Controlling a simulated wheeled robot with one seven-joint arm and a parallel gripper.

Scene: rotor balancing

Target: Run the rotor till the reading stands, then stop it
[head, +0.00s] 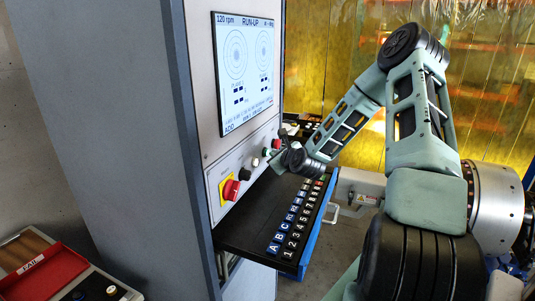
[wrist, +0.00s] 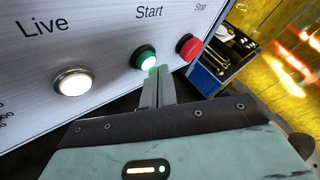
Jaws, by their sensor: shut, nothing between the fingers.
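The screen (head: 243,72) on the grey cabinet reads "120 rpm" and "RUN-UP", with two round dials; its smaller figures are too small to read. In the wrist view the panel holds a lit white Live button (wrist: 72,82), a green Start button (wrist: 145,58) with a bright cap, and a red Stop button (wrist: 189,47). My gripper (wrist: 158,72) is shut and empty. Its fingertips are at the lower right edge of the Start button; I cannot tell whether they touch it. In the head view my gripper (head: 276,160) is close to the panel's button row. The rotor is not in view.
A red rotary switch on a yellow plate (head: 228,188) is at the panel's left. Below the panel, a black-topped shelf (head: 236,232) carries lettered and numbered tiles (head: 290,236). A red tray marked "FAIL" (head: 42,272) lies at lower left. A yellow curtain (head: 320,45) hangs behind.

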